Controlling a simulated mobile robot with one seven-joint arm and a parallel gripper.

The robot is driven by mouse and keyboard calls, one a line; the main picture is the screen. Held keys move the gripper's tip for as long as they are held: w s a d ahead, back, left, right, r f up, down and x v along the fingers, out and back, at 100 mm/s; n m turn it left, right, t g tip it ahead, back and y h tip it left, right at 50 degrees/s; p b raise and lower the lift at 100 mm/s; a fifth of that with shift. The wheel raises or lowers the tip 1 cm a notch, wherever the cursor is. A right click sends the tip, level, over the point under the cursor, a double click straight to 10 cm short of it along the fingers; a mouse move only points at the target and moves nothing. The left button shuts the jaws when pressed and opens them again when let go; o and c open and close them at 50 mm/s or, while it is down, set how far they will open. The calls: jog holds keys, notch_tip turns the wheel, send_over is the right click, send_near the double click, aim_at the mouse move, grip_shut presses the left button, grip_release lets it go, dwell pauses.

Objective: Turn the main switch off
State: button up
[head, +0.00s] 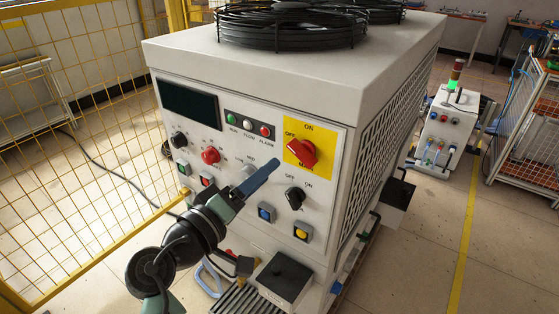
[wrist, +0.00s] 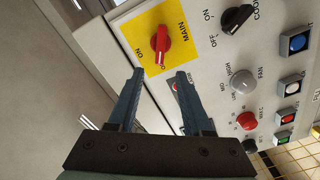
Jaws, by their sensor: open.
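The main switch (head: 301,152) is a red rotary handle on a yellow plate (head: 322,135) at the upper right of the machine's front panel. The plate has ON at its top and OFF at its left. In the wrist view the red handle (wrist: 160,45) lies just beyond the fingertips, roughly in line with the gap between them. I cannot tell for sure which mark the handle points at. My gripper (head: 274,164) is in front of the panel, just below and left of the switch. In the wrist view my gripper (wrist: 160,74) is open, with nothing between its fingers.
Below the plate is a black OFF/ON knob (head: 295,197), with blue (head: 266,212) and yellow (head: 302,232) buttons. A red knob (head: 210,155) and a black knob (head: 179,140) sit further left.

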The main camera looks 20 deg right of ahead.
jog(key=shift+v, duration=2.25)
